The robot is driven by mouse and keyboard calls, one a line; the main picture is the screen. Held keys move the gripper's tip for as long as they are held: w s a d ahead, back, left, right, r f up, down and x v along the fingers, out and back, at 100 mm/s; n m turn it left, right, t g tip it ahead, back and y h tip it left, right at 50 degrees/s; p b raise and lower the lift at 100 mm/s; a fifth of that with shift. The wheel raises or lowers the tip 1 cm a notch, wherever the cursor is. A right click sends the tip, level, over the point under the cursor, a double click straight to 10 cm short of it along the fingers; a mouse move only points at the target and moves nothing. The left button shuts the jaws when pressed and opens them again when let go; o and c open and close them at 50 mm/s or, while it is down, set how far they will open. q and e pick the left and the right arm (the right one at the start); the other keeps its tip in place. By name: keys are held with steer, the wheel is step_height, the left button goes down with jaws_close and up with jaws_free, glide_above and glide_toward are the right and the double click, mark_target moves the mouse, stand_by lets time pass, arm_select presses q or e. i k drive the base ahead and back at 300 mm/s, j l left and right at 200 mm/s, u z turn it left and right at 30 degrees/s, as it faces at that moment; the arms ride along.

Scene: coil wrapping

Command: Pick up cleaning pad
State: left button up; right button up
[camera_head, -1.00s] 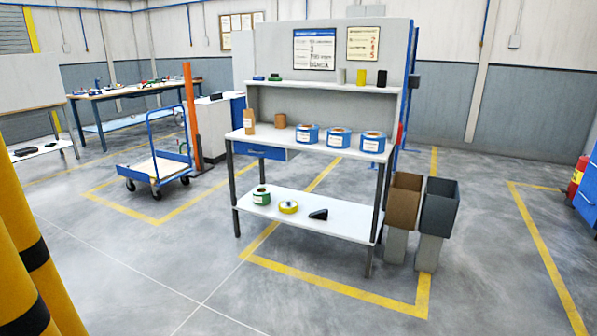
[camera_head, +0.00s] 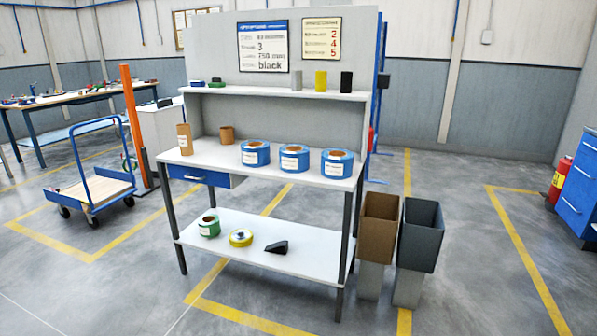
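The workbench (camera_head: 200,153) stands ahead, with an upper shelf (camera_head: 260,92) and a lower shelf (camera_head: 215,246). I cannot tell for certain which thing is the cleaning pad. A small flat blue item (camera_head: 197,83) and a small green and dark item (camera_head: 218,88) lie at the left end of the upper shelf. A grey block (camera_head: 297,80), a yellow block (camera_head: 321,81) and a black block (camera_head: 346,82) stand further right on that shelf. Neither of my grippers is in view.
Three blue-wrapped coils (camera_head: 294,158) sit on the worktop. A green roll (camera_head: 209,227), a yellow roll (camera_head: 241,237) and a black wedge-shaped item (camera_head: 277,247) are on the lower shelf. A brown bin (camera_head: 380,220) and a dark bin (camera_head: 420,235) stand at right. A trolley (camera_head: 95,190) stands left.

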mark_target(216, 82)
steer(key=i+u, duration=0.4)
steer(key=i, duration=0.25)
steer(key=i+l+u, duration=0.1)
steer(key=i+u, duration=0.25)
steer(key=i, duration=0.3)
